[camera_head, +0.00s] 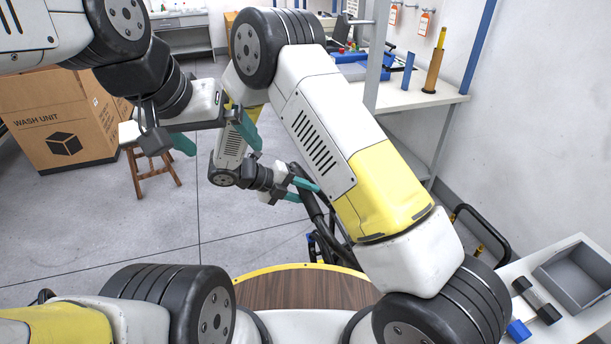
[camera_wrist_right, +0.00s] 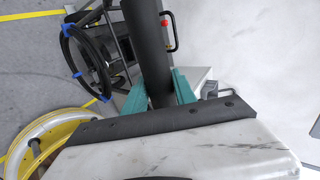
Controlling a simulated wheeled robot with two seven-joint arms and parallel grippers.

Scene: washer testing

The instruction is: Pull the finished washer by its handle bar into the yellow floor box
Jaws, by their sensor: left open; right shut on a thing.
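My right gripper (camera_head: 306,191) is shut on a thick black handle bar (camera_wrist_right: 146,45). In the right wrist view its teal fingers (camera_wrist_right: 158,92) sit on either side of the bar. The washer itself is mostly hidden behind my right arm in the head view; dark frame parts and hose (camera_head: 322,235) show beside the arm. My left gripper (camera_head: 217,138) is open and empty, in the air above and left of the right one. Yellow floor tape (camera_wrist_right: 28,16) shows at the top left of the wrist view; whether it belongs to the floor box I cannot tell.
A cardboard box (camera_head: 60,115) and a wooden stool (camera_head: 150,172) stand at the left. A workbench (camera_head: 410,96) stands behind my right arm. A side table with a grey tray (camera_head: 580,278) is at the lower right. A black hose coil with blue ties (camera_wrist_right: 88,58) hangs near the bar. The middle floor is clear.

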